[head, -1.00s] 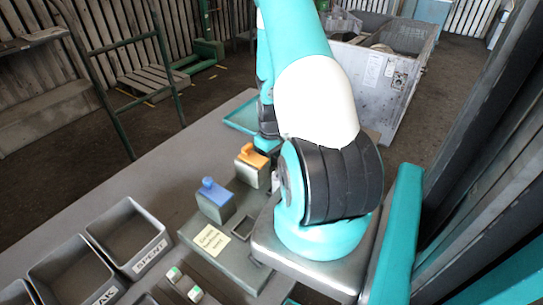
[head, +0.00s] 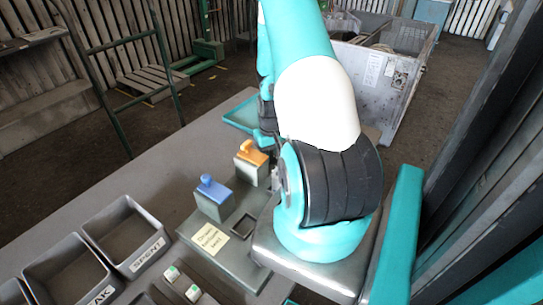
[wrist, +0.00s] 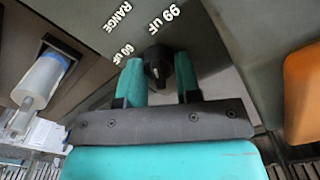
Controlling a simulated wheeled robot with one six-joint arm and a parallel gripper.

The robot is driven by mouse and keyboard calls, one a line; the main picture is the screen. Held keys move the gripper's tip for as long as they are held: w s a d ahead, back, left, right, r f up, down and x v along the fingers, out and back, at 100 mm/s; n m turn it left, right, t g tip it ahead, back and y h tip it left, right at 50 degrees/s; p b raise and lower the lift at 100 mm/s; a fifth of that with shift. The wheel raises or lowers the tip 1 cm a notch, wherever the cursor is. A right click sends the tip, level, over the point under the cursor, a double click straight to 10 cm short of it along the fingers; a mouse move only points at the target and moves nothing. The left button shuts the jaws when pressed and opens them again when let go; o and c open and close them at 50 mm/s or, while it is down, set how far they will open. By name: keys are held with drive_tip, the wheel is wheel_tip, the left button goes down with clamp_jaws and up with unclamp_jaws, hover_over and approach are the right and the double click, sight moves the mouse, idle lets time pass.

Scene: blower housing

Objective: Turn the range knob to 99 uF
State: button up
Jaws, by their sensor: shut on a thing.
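The black range knob (wrist: 157,68) shows in the wrist view on a dark grey panel (wrist: 215,30). My gripper (wrist: 160,74) has its two teal fingers on either side of the knob and is shut on it. White labels beside it read RANGE, 60 uF (wrist: 124,54) and 99 uF (wrist: 165,20). The knob has a small pale mark, but I cannot tell exactly where it points. In the head view my own arm hides the gripper and the knob.
In the head view a blue-topped block (head: 213,198) and an orange-topped block (head: 251,162) stand on the bench left of my arm. Grey bins (head: 125,238) stand at lower left. In the wrist view an orange shape (wrist: 292,88) is at right and a clear cylinder (wrist: 40,80) at left.

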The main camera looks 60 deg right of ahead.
sight(272, 153)
drive_tip(key=shift+m+b, duration=0.4)
drive_tip(key=shift+m, duration=1.1)
drive_tip(key=shift+d, duration=0.1)
drive_tip(key=o, duration=0.9)
wheel_tip(272, 153, up, 18)
drive_tip(key=b, duration=0.2)
drive_tip(key=shift+s+f+b, duration=0.1)
drive_tip(key=shift+f+b, duration=0.15)
drive_tip(key=shift+b, duration=0.05)
